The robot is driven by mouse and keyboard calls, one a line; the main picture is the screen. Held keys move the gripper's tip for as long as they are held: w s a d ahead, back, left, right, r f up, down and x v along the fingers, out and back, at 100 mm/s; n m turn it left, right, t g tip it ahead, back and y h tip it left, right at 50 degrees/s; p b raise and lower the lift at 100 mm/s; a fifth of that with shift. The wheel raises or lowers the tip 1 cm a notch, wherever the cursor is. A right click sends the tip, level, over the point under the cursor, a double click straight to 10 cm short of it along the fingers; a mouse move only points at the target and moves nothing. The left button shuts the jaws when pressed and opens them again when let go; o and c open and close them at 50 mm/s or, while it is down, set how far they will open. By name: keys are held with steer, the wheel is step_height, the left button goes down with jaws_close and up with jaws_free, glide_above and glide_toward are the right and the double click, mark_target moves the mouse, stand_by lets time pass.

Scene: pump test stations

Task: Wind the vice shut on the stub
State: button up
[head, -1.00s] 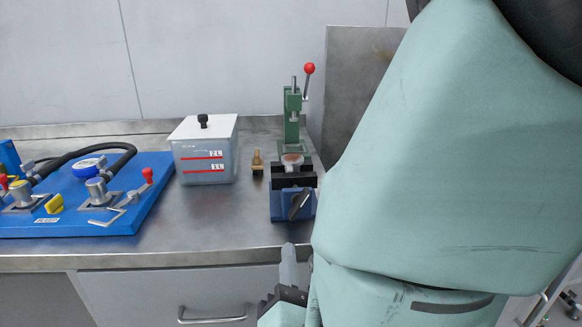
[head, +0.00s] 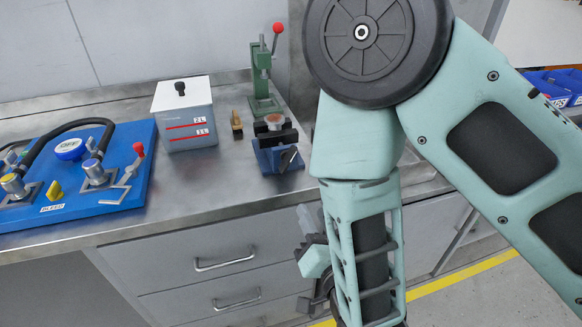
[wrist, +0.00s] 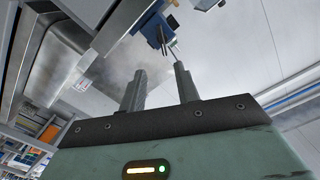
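The blue vice (head: 283,157) with dark jaws stands near the front edge of the steel bench in the head view. A round brownish stub (head: 274,122) sits upright at its jaws; I cannot tell how tightly they close on it. The vice's grey handle (head: 288,158) slants across its front face. My gripper (head: 305,218) is below and in front of the bench edge, apart from the vice, partly hidden by my arm. In the wrist view, my gripper's two fingers (wrist: 159,83) stand apart with nothing between them. A blue part (wrist: 154,32), seemingly the vice, shows beyond them.
A green press (head: 262,78) with a red-knobbed lever stands behind the vice. A small brass fitting (head: 237,125) and a lidded grey tank (head: 186,115) stand to its left. A blue pump board (head: 125,190) with hoses is farther left. Drawers (head: 225,262) lie below the bench.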

mark_target(290, 162)
steer(key=x, duration=0.5)
steer(key=p+x, duration=0.1)
steer(key=x, duration=0.8)
steer(key=shift+w+r+p, duration=0.3)
steer(key=shift+w+r, duration=0.05)
steer(key=shift+r, duration=0.05)
steer(key=shift+w+a, duration=0.2)
steer(key=shift+w, duration=0.45)
jaws_close()
